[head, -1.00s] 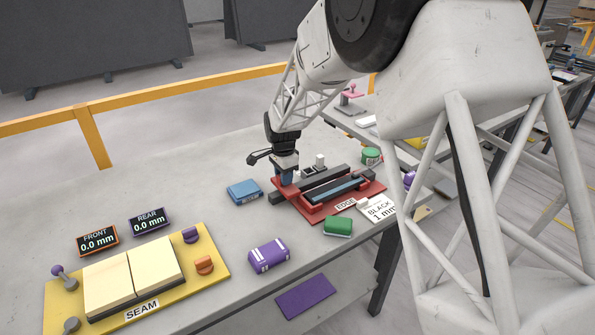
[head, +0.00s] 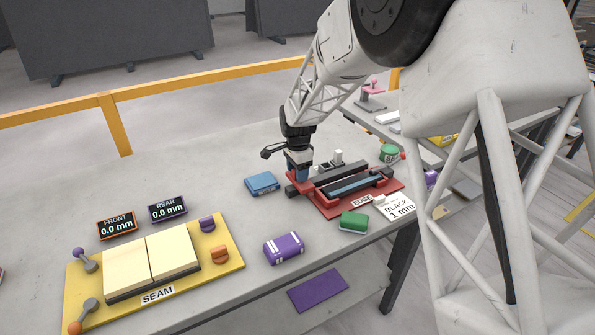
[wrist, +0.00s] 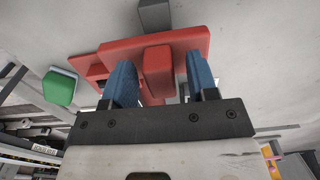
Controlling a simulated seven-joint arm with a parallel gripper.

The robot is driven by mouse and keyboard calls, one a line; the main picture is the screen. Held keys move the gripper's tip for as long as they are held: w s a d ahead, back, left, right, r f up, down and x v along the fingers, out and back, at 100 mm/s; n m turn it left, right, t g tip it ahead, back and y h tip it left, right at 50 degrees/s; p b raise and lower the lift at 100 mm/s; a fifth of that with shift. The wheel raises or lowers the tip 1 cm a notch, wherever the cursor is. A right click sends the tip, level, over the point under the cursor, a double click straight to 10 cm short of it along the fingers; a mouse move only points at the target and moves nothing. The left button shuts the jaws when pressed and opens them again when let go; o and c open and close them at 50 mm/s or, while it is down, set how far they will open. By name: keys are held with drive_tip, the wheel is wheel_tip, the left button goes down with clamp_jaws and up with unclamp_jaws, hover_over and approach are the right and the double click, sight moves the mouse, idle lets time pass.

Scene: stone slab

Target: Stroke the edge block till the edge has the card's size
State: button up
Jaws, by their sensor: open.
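The red edge fixture (head: 335,207), labelled EDGE, lies on the slab with dark bars and a blue-grey strip (head: 355,185) across it. A white card (head: 400,208) reading "BLACK 1 mm" lies at its right front. My gripper (head: 302,175) is over the fixture's left end, pointing down. In the wrist view its two blue fingers (wrist: 161,72) stand apart, with a red block (wrist: 157,62) showing between them. I cannot tell whether they touch it. Which part is the edge block is unclear; my gripper hides some of that end.
A blue block (head: 262,183) lies left of the fixture, a green block (head: 354,222) in front, and a purple block (head: 284,248) nearer. A green tin (head: 389,153) is behind right. The yellow SEAM board (head: 221,257) and two 0.0 mm displays (head: 167,208) stand at the left.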

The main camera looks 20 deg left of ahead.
drive_tip(key=shift+r, duration=3.9)
drive_tip(key=shift+w+d, duration=0.15)
drive_tip(key=shift+f, duration=0.1)
drive_tip(key=shift+f, duration=3.85)
clamp_jaws()
